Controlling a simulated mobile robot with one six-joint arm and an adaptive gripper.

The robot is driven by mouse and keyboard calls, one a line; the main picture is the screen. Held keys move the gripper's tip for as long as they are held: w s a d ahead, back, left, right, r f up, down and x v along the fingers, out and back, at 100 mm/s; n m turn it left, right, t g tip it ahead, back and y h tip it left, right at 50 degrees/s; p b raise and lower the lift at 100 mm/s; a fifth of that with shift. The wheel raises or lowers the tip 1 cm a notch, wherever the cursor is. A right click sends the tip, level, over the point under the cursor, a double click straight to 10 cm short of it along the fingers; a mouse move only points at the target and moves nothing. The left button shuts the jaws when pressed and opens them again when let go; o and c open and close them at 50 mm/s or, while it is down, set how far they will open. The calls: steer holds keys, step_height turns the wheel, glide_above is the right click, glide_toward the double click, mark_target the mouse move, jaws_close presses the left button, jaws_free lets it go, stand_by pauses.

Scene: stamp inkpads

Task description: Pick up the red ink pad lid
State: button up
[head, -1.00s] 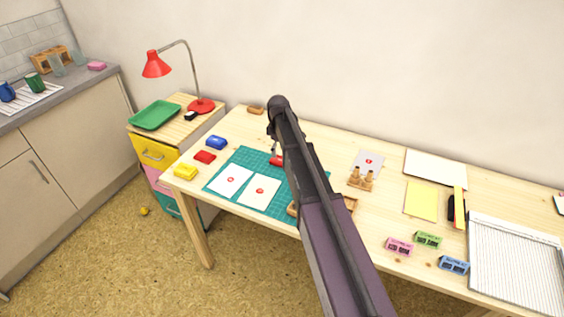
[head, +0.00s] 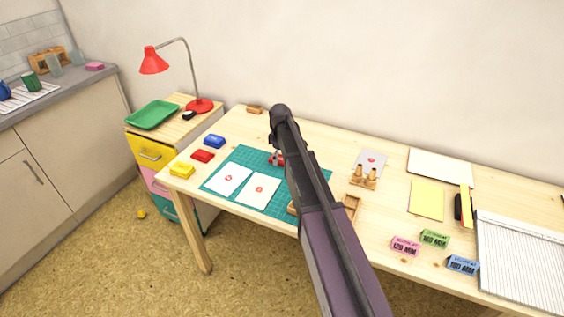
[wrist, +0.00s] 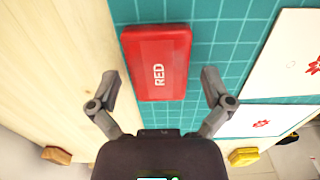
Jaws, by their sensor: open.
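The red lid (wrist: 172,50), a rounded rectangle marked "RED" in white, lies by the edge of the green cutting mat in the wrist view. My gripper (wrist: 161,82) is open, with one finger on each side of the lid's near part and a gap at both sides. The fingers do not appear to touch it; their height above the mat is hard to tell. In the head view, the lid (head: 274,161) shows only in part beside my gripper, and my arm hides the rest. A separate red pad (head: 203,156) sits left of the mat.
The mat (head: 228,168) carries two white stamped cards (head: 259,190). A blue pad (head: 214,141) and a yellow pad (head: 182,170) stand left. A wooden block (head: 255,110) is at the back. A stamp stand (head: 363,182) is right of my arm.

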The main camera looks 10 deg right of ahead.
mark_target(280, 159)
stand_by(0.4)
steer(key=c, duration=0.7)
steer(key=shift+r, duration=0.15)
step_height(280, 159, up, 3)
steer(key=p, duration=0.3)
steer(key=shift+r+p, duration=0.15)
steer(key=shift+p, duration=0.15)
steer(key=s, duration=0.5)
steer(key=s+a+r+p, duration=0.1)
steer(key=s, duration=0.4)
steer(key=s+a, duration=0.1)
steer(key=s, duration=0.4)
steer(key=shift+s+a+r, duration=0.1)
steer(key=shift+s+r, duration=0.15)
steer(key=shift+s, duration=0.15)
steer(key=shift+s, duration=0.1)
